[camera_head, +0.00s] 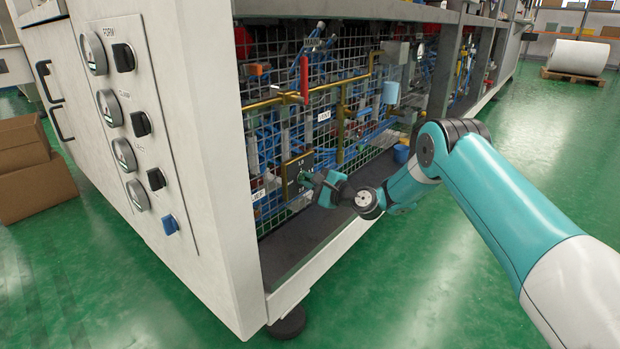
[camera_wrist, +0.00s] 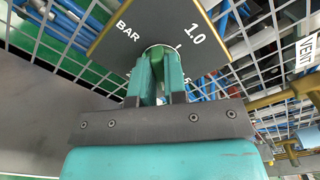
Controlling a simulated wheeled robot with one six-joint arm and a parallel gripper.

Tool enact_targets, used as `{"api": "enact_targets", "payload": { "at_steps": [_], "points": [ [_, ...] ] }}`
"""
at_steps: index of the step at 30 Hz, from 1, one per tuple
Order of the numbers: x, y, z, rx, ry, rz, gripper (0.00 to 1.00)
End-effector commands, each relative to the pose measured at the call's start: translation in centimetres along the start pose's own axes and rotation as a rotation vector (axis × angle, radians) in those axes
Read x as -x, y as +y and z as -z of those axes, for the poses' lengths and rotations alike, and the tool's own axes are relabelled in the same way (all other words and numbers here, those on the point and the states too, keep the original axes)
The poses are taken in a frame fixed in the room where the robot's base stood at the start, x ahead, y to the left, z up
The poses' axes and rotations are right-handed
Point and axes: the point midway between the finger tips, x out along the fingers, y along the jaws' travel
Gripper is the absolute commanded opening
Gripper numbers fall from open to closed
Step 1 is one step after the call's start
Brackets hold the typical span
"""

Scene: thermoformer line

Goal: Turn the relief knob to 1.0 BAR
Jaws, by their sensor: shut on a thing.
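The relief dial is a dark plate with a brass-coloured edge (camera_head: 290,172), set on the wire mesh inside the open machine bay. In the wrist view the plate (camera_wrist: 150,22) carries the white marks "BAR" at left and "1.0" at right. My gripper (camera_head: 308,179) is at the plate, with its fingers (camera_wrist: 160,66) shut on the knob at the plate's middle. The fingers cover most of the knob, and only a pale rim (camera_wrist: 157,48) shows around it. I cannot tell exactly where its pointer stands.
A red-handled lever (camera_head: 304,80) and brass pipes (camera_head: 330,88) are above the dial. A "VENT" tag (camera_head: 324,116) hangs at upper right. The white machine panel (camera_head: 195,130) with several gauges and switches stands to the left. The green floor (camera_head: 440,270) is clear at right.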

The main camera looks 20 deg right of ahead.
Motion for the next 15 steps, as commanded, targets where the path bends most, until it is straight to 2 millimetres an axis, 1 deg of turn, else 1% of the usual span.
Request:
{"api": "enact_targets", "payload": {
  "at_steps": [15],
  "points": [
    [0.06,0.47,0.06,0.486,-0.002,-0.005,0.0]
  ]
}}
